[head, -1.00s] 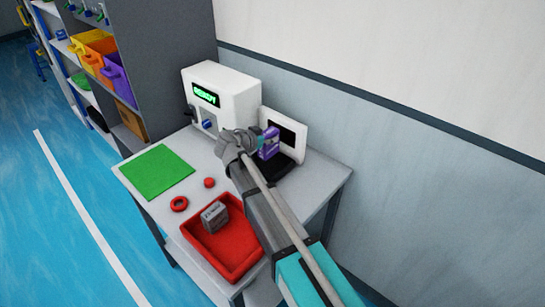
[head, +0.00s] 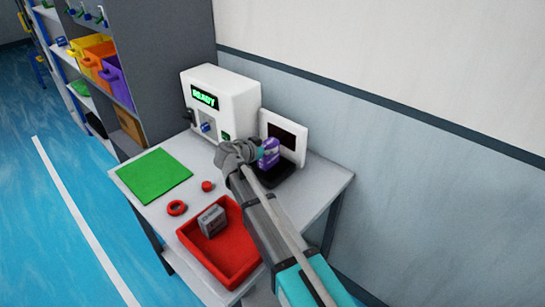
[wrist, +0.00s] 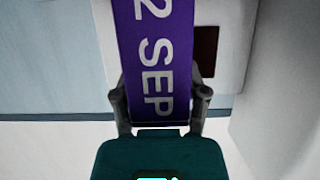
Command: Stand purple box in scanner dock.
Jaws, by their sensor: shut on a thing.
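My gripper (wrist: 160,105) is shut on the purple box (wrist: 156,55), one finger on each side of it in the wrist view. The box has white lettering that reads "2 SEP" in part; its far end runs out of the picture. In the head view the purple box (head: 269,152) is upright over or at the black base of the scanner dock (head: 275,176), in front of the dock's white back panel with a dark screen (head: 286,135). I cannot tell whether the box touches the base. My gripper is partly hidden by my arm there.
A white machine (head: 222,90) with a green READY display stands left of the dock. A green mat (head: 152,178), two small red items (head: 177,208) and a red tray (head: 240,255) holding a grey box (head: 212,221) occupy the table. Shelves with coloured bins (head: 118,80) stand behind left.

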